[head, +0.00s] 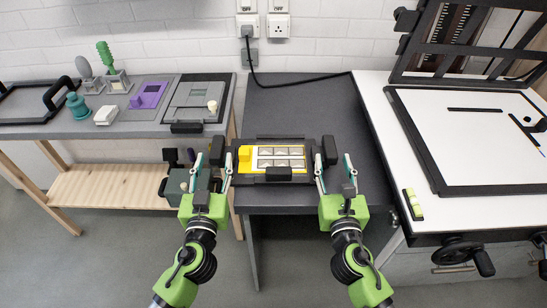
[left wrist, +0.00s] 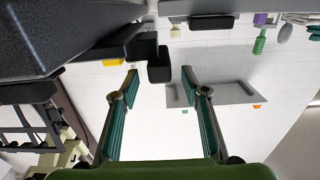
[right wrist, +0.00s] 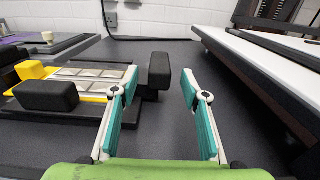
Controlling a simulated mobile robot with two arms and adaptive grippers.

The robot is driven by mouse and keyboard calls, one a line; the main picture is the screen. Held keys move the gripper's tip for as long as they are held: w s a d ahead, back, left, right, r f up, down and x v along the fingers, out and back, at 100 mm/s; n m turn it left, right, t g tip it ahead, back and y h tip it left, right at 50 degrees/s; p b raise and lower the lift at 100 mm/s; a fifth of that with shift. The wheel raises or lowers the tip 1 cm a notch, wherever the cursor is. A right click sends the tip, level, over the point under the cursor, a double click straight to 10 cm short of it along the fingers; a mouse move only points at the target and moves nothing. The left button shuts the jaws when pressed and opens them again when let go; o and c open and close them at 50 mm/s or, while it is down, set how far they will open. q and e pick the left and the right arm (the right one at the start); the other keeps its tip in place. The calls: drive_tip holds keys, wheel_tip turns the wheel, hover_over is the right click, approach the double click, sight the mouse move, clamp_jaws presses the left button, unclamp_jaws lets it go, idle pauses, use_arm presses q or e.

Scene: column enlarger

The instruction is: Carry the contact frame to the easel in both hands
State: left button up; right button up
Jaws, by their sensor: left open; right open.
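The contact frame (head: 259,177), which I take to be the dark tray with a yellow part and pale panels, lies on the dark middle counter. A black end grip rises at its left (head: 217,150) and its right (head: 330,150). My left gripper (head: 213,167) is open, with the left grip between or just beyond its fingertips; the left wrist view shows this grip (left wrist: 158,68). My right gripper (head: 334,167) is open at the right grip, also in the right wrist view (right wrist: 159,70). Contact is not clear. The easel (head: 465,150), a white black-edged board, lies on the right bench.
The white right bench (head: 380,95) carries a dark upright structure (head: 460,45) behind the easel and a yellow-green item (head: 413,204). A cable (head: 290,82) crosses the back of the counter. The left bench (head: 70,128) holds several items. The counter behind the frame is mostly clear.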

sight(219, 135)
use_arm(q)
drive_tip(key=w, duration=0.6)
use_arm(e)
drive_tip(key=w, duration=0.6)
use_arm(q)
drive_tip(key=shift+s, duration=0.1)
use_arm(e)
drive_tip(key=shift+s, duration=0.1)
use_arm(q)
clamp_jaws()
use_arm(e)
clamp_jaws()
use_arm(q)
drive_tip(key=shift+r, duration=0.2)
use_arm(e)
drive_tip(key=shift+r, duration=0.25)
